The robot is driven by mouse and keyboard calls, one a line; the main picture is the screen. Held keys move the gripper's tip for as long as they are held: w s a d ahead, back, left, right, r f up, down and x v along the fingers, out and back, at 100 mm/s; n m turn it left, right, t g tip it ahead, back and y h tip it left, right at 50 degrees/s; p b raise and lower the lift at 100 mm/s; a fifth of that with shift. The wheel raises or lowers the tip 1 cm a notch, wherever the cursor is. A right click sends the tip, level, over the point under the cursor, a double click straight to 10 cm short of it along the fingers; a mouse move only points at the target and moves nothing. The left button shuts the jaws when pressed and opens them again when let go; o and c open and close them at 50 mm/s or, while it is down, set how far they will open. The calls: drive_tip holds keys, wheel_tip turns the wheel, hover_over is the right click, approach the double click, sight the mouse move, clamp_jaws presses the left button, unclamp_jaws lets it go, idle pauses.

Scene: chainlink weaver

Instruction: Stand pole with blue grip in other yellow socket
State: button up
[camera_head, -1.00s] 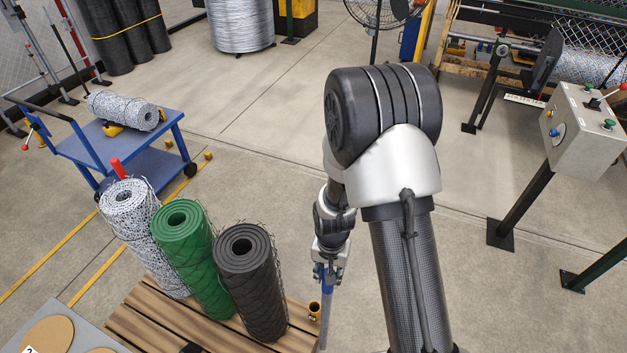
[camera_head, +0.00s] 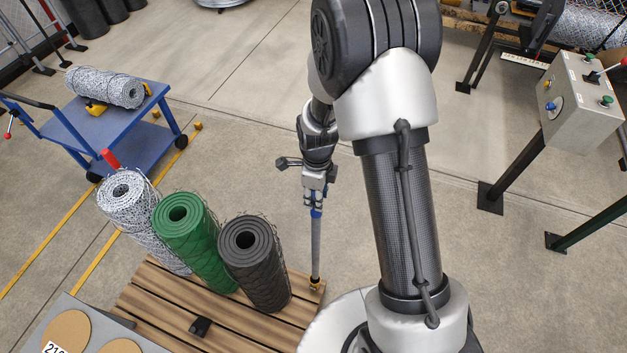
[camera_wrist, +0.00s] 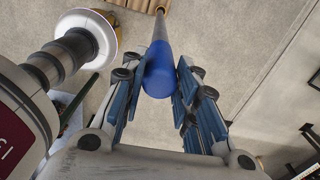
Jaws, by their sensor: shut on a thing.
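The pole (camera_head: 316,248) with the blue grip hangs near upright below my gripper (camera_head: 315,198) in the head view. In the wrist view my gripper's fingers (camera_wrist: 157,92) are around the blue grip (camera_wrist: 158,76). The grey shaft runs away from the grip towards the pallet. A yellow socket (camera_head: 315,284) is at the pallet's right corner. The pole's lower end meets this socket in the head view; I cannot tell how deep it sits. No second yellow socket can be made out clearly.
The wooden pallet (camera_head: 185,313) carries a white mesh roll (camera_head: 140,215), a green roll (camera_head: 194,240) and a black roll (camera_head: 253,262), left of the pole. A dark block (camera_head: 200,327) lies at the front. A blue cart (camera_head: 115,150) stands behind.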

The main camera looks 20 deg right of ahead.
drive_tip(key=shift+w+r+m, duration=0.15)
drive_tip(key=shift+w+m, duration=0.15)
wheel_tip(320, 180, down, 18)
drive_tip(key=b, duration=1.3)
drive_tip(key=shift+f, duration=0.2)
drive_tip(key=o, duration=1)
drive_tip(key=shift+s, duration=0.1)
wheel_tip(320, 180, up, 12)
